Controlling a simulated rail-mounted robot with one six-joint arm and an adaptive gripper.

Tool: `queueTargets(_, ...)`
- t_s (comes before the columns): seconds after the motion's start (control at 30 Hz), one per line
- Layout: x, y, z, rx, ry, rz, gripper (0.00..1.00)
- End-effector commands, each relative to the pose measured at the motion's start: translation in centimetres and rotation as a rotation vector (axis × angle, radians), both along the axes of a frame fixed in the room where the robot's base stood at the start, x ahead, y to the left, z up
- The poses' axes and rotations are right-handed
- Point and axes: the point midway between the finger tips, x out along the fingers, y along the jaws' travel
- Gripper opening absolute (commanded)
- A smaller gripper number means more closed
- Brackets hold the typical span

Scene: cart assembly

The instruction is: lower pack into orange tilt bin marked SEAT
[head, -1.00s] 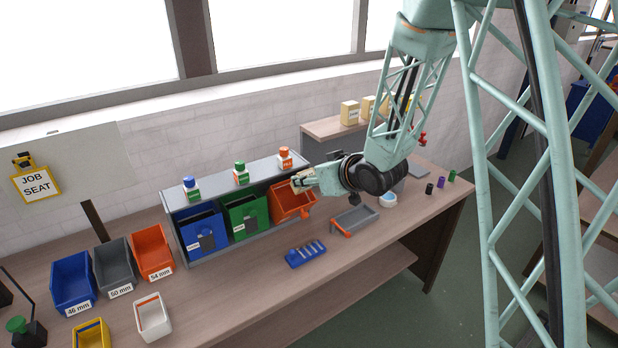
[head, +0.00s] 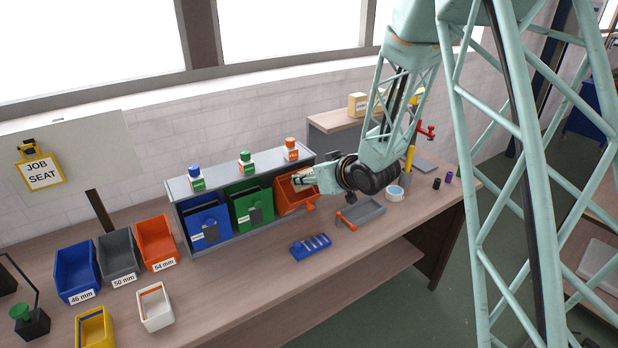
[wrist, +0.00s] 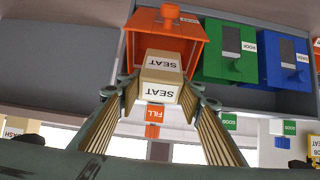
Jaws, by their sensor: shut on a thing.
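The orange tilt bin (head: 290,198) is at the right end of the grey rack and is tipped open. In the wrist view the orange bin (wrist: 197,52) lies just beyond my fingertips. My gripper (head: 306,180) is at the bin's mouth. In the wrist view my gripper (wrist: 160,100) is shut on the pack (wrist: 157,79), a beige box with SEAT labels, held between the two ribbed fingers. The pack overlaps the bin opening in that view; how deep it sits, I cannot tell. My fingers mostly hide the pack in the head view.
Green (head: 252,208) and blue (head: 206,226) bins stand left of the orange one. Small capped blocks (head: 291,149) sit on the rack top. A grey tray (head: 362,213) and a blue pegged holder (head: 310,247) lie on the bench in front.

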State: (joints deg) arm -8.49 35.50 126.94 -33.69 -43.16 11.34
Motion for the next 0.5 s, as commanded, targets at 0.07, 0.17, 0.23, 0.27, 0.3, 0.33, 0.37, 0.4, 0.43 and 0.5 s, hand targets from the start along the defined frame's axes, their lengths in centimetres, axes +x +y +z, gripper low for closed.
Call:
queueTargets(0.07,0.3,0.2,-0.5,0.001,-0.001,0.000,0.21)
queueTargets(0.17,0.6,0.4,-1.0,0.001,-0.001,0.000,0.21)
queueTargets(0.23,0.8,0.5,-1.4,0.000,0.000,0.000,0.21)
queueTargets(0.27,0.8,0.6,-1.5,0.000,0.000,0.000,0.21)
queueTargets(0.3,1.0,0.7,-1.7,0.000,0.000,0.000,0.21)
queueTargets(0.33,1.0,0.7,-1.8,0.000,0.000,0.000,0.21)
queueTargets(0.37,1.1,0.8,-2.0,0.000,0.000,0.000,0.21)
queueTargets(0.4,1.2,0.9,-2.2,-0.001,0.000,0.001,0.21)
queueTargets(0.43,1.3,1.0,-2.3,0.000,-0.001,0.001,0.21)
queueTargets(0.5,1.5,1.1,-2.6,0.000,-0.001,0.001,0.21)
